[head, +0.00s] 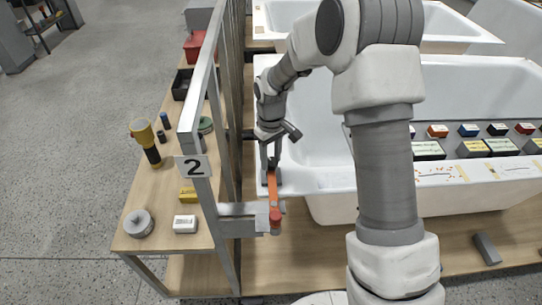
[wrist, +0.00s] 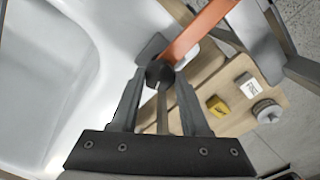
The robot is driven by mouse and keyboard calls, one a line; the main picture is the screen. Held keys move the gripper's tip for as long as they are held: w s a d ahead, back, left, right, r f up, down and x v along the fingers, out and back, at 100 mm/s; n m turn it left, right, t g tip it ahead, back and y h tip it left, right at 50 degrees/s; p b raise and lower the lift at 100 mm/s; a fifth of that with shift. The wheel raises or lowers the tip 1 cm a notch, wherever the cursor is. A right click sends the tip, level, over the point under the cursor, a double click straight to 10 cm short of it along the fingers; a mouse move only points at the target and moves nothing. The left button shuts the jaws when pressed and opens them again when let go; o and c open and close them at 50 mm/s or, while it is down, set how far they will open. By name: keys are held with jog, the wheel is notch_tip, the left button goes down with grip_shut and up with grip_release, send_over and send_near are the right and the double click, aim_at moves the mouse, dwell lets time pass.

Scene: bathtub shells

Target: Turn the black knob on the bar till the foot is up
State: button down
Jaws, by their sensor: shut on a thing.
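The orange bar (head: 274,200) runs from the near corner of the white tub to a grey metal bracket (head: 240,210) on the frame. In the wrist view the bar (wrist: 205,28) slants up to the right. The black knob (wrist: 159,73) sits at the bar's lower end, between my fingertips. My gripper (wrist: 161,78) is shut on it, and in the head view my gripper (head: 270,158) points down at the bar's far end. A grey pad (wrist: 151,46) lies beside the knob; I cannot tell whether it is the foot or whether it touches the tub.
The upright metal frame with a number 2 sign (head: 193,167) stands close left of my gripper. A bench (head: 150,205) beyond it holds a yellow-black torch (head: 147,140), a grey roll (head: 138,223) and small boxes. Labelled blocks (head: 475,148) line the tub at right.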

aim_at(271, 161)
jog(key=n+p, duration=0.1)
jog(key=n, duration=0.2)
jog(key=shift+r+n, duration=0.1)
jog(key=shift+n, duration=0.2)
jog(key=n+p, duration=0.1)
jog(key=n, duration=0.2)
jog(key=shift+n, duration=0.3)
jog(key=n+p, duration=0.2)
jog(key=n, duration=0.4)
jog(key=shift+p, duration=0.3)
jog(key=shift+n, duration=0.3)
jog(key=shift+c, duration=1.9)
grip_release()
notch_tip(271, 161, up, 17)
jog(key=p, duration=0.1)
jog(key=shift+r, duration=0.15)
